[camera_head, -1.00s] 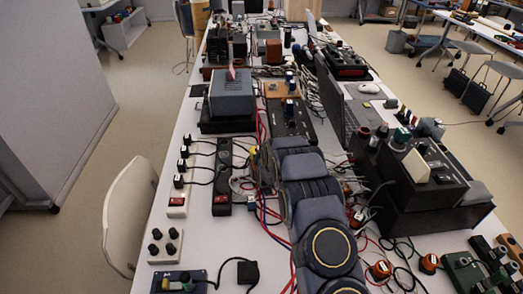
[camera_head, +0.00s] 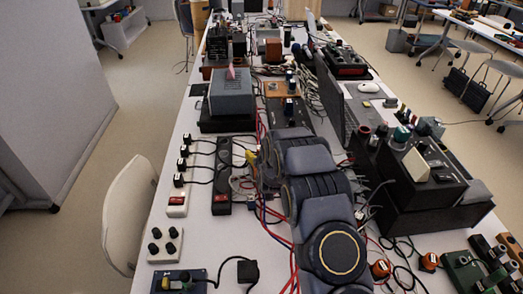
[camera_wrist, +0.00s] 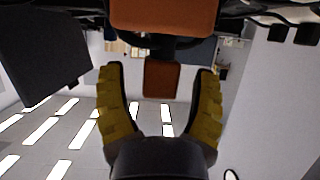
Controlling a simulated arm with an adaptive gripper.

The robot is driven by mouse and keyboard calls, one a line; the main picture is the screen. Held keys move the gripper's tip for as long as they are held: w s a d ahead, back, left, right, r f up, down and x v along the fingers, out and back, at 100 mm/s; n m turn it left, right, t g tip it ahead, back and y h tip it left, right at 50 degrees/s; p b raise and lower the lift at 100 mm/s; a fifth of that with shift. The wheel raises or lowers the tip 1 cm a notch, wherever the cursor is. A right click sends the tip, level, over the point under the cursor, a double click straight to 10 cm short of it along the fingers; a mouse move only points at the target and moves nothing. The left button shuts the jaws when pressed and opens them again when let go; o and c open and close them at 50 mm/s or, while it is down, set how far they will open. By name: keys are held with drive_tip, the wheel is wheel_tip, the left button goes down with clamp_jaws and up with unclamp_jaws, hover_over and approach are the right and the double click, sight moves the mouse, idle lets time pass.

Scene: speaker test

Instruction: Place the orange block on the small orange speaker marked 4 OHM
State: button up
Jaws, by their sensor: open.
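My gripper (camera_wrist: 160,70) is open in the wrist view, with its two yellow fingers wide apart. A small orange-brown block-like shape (camera_wrist: 162,80) shows between the fingertips, with visible gaps on both sides. I cannot tell its distance. A larger orange-brown shape (camera_wrist: 165,14) fills the top middle of that view, cut off by the edge. No 4 OHM marking is readable, so I cannot tell which shape is the block or the speaker. In the head view my arm hides part of the table, and only a bit of yellow (camera_head: 251,158) shows at its far end.
A grey box (camera_head: 232,92) stands left of centre, beyond my arm. A laptop (camera_head: 334,95) and a black console (camera_head: 425,175) stand to the right. Cables lie around the arm. Orange round items (camera_head: 429,262) are at the front right. A chair (camera_head: 131,215) stands at the left edge.

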drive_tip(key=v, duration=0.8)
drive_tip(key=shift+s+r, duration=0.15)
drive_tip(key=shift+s, duration=0.1)
drive_tip(key=shift+r, duration=0.1)
drive_tip(key=s+d+r+g, duration=0.1)
drive_tip(key=s+r+g, duration=0.4)
drive_tip(key=s, duration=0.9)
drive_tip(key=s+d+r+g, duration=0.2)
drive_tip(key=s+r+g, duration=0.3)
drive_tip(key=s, duration=0.9)
drive_tip(key=s+d+r+g, duration=0.2)
drive_tip(key=s+r+g, duration=0.3)
drive_tip(key=s, duration=0.9)
drive_tip(key=shift+r, duration=0.6)
